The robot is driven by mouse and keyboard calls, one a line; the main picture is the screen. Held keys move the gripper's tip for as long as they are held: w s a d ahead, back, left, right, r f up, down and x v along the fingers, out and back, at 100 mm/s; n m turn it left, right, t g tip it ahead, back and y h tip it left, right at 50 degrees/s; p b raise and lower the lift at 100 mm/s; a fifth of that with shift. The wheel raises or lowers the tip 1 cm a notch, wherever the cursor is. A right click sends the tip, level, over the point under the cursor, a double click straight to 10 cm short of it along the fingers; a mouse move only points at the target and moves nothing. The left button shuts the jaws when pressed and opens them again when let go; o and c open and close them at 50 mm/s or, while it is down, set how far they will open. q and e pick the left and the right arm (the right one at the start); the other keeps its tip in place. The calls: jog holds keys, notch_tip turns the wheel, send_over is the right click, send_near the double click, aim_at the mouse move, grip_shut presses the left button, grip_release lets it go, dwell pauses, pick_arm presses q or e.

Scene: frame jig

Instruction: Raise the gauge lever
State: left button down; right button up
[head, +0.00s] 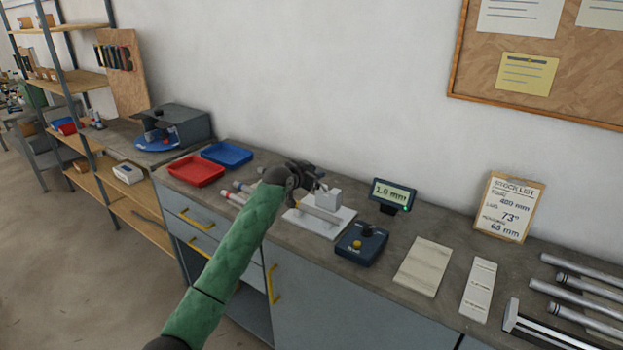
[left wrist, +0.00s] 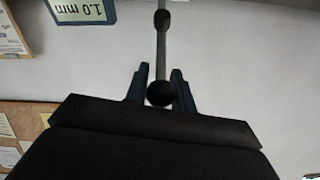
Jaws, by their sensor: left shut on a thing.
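The gauge (head: 326,197) is a light block on a white base plate (head: 318,222) on the bench. Its lever (left wrist: 161,48) is a thin grey rod with a dark collar and a black ball knob (left wrist: 160,93). My left gripper (head: 312,176) is at the gauge, and the head view shows it small and dark. In the left wrist view my left gripper (left wrist: 160,72) is shut on the lever, with its two blue fingers on either side of the rod near the knob. My right gripper is in neither view.
A display (head: 393,194) reading 1.0 mm stands right of the gauge. A dark blue control box (head: 361,243) with a yellow button sits in front. Red (head: 195,170) and blue (head: 227,155) trays lie left. A stock list board (head: 508,207) leans on the wall.

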pick_arm(q)
jog(key=shift+w+d+r+g+y, duration=0.3)
jog(key=shift+w+r+g, duration=0.1)
jog(key=shift+w, duration=0.1)
jog(key=shift+w+d+r+p, duration=0.2)
jog(key=shift+w+d+p, duration=0.1)
jog(key=shift+w+p, duration=0.1)
jog(key=shift+w+d+r, duration=0.1)
jog(key=shift+w+d, duration=0.1)
jog(key=shift+w, duration=0.05)
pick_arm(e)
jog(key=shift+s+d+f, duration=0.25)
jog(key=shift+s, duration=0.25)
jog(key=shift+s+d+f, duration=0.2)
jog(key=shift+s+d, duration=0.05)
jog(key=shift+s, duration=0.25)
pick_arm(q)
jog(key=shift+w+d, duration=0.15)
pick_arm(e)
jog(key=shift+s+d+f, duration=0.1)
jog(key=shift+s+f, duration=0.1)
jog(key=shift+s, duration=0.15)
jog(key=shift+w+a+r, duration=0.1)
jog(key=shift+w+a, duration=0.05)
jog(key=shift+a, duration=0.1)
pick_arm(q)
jog(key=shift+f, duration=0.2)
